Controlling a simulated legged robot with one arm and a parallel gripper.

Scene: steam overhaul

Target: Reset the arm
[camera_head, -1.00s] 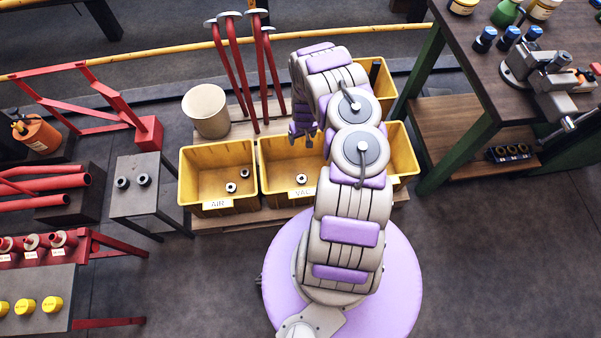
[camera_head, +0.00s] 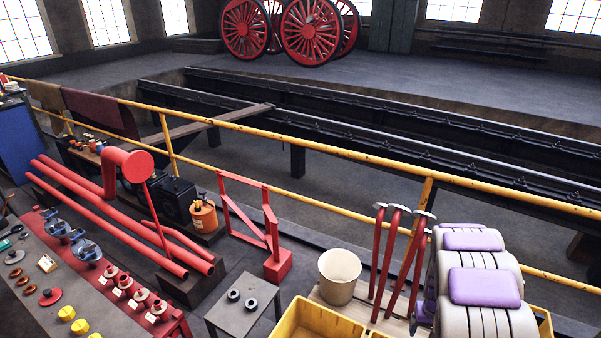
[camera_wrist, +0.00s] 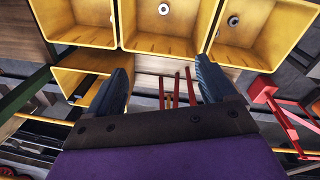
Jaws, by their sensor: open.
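My gripper (camera_wrist: 160,82) shows in the wrist view with its two dark fingers wide apart and nothing between them. It hangs near the yellow bins, with a bin (camera_wrist: 165,45) ahead of the fingers and red poles (camera_wrist: 176,92) seen through the gap. Small round fittings lie in two bins, one of them (camera_wrist: 163,9) in the middle bin. In the head view my grey and purple arm (camera_head: 478,290) fills the lower right, and the gripper's fingertips cannot be made out there.
Beside my arm stand red valve poles (camera_head: 387,260) and a cream bucket (camera_head: 339,277). A small grey table (camera_head: 243,304) holds two dark rings. A yellow rail (camera_head: 330,150) runs behind, before a track pit. A long bench (camera_head: 75,290) with parts stands at left.

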